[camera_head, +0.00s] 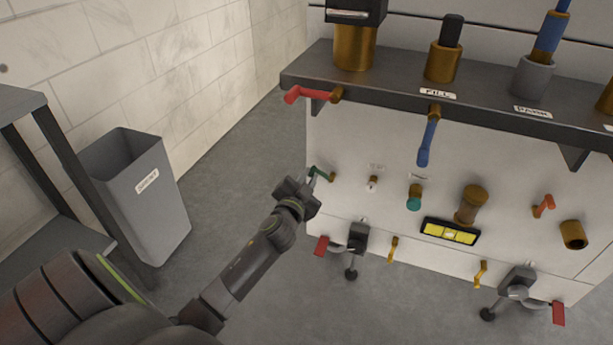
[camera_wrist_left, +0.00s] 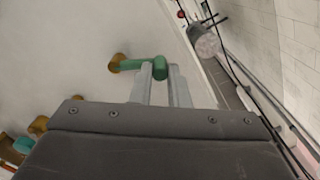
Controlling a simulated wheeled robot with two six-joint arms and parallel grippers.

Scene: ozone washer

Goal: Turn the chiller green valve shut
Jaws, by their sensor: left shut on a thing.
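The green valve handle (camera_head: 319,173) sticks out from a brass stem at the left side of the white chiller panel (camera_head: 385,150). My left gripper (camera_head: 308,186) is at this handle, and its arm comes in from the lower left. In the left wrist view the green handle (camera_wrist_left: 140,64) runs from its brass base on the left to a rounded end. That end lies between the two fingers of my left gripper (camera_wrist_left: 160,80), which are shut on it. My right gripper is in neither view.
A red lever (camera_head: 308,95) and a blue lever (camera_head: 428,140) hang above on the panel. A teal knob (camera_head: 414,203) and a yellow-labelled block (camera_head: 450,232) are to the right. A grey bin (camera_head: 150,205) stands on the floor at left.

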